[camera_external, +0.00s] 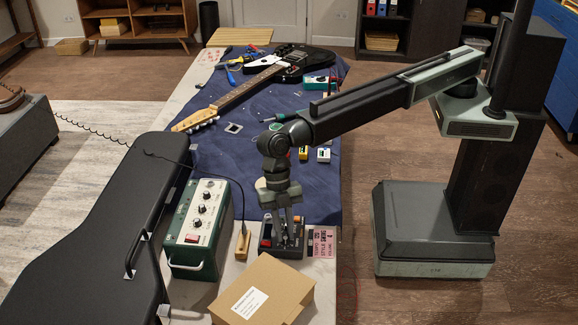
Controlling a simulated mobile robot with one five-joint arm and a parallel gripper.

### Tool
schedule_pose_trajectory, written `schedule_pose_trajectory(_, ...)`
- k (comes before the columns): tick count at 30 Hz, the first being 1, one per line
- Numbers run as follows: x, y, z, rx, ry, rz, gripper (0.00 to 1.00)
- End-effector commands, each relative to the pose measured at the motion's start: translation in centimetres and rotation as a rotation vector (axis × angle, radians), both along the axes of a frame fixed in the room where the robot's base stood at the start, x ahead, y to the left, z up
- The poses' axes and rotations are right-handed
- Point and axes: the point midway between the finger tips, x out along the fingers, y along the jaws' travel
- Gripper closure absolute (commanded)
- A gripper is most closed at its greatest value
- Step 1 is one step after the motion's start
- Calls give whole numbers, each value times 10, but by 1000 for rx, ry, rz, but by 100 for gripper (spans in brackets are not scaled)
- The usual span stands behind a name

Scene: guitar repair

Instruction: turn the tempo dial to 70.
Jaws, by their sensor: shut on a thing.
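A small dark box device with a red part at its left (266,242) sits near the front right edge of the table. My gripper (287,240) points straight down over this device, with its fingertips at its top face. It is shut on what appears to be the tempo dial, which the fingers mostly hide. The dial's setting cannot be read here. A pink card (321,243) lies just right of the device, with printed lines that seem to include tempo, style and volume; the text is small.
A cardboard box (262,292) stands in front of the device. A green amplifier with knobs (198,228) and a small wooden block (242,244) stand to its left. An electric guitar (262,78) and tools lie on the blue cloth (225,176) behind. A black guitar case (105,220) is at left.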

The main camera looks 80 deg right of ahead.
Motion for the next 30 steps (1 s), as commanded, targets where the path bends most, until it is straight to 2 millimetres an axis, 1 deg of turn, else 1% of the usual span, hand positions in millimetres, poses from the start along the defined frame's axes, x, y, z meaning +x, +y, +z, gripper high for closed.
schedule_pose_trajectory(3, 2, 1, 0, 0, 0, 60, 100)
schedule_pose_trajectory(10, 2, 1, 0, 0, 0, 132, 100)
schedule_pose_trajectory(25, 1, 1, 0, 0, 0, 152, 100)
schedule_pose_trajectory(26, 1, 1, 0, 0, 0, 151, 79)
schedule_pose_trajectory(27, 1, 1, 0, 0, 0, 151, 68)
schedule_pose_trajectory(28, 1, 1, 0, 0, 0, 151, 60)
schedule_pose_trajectory(30, 2, 1, 0, 0, 0, 151, 60)
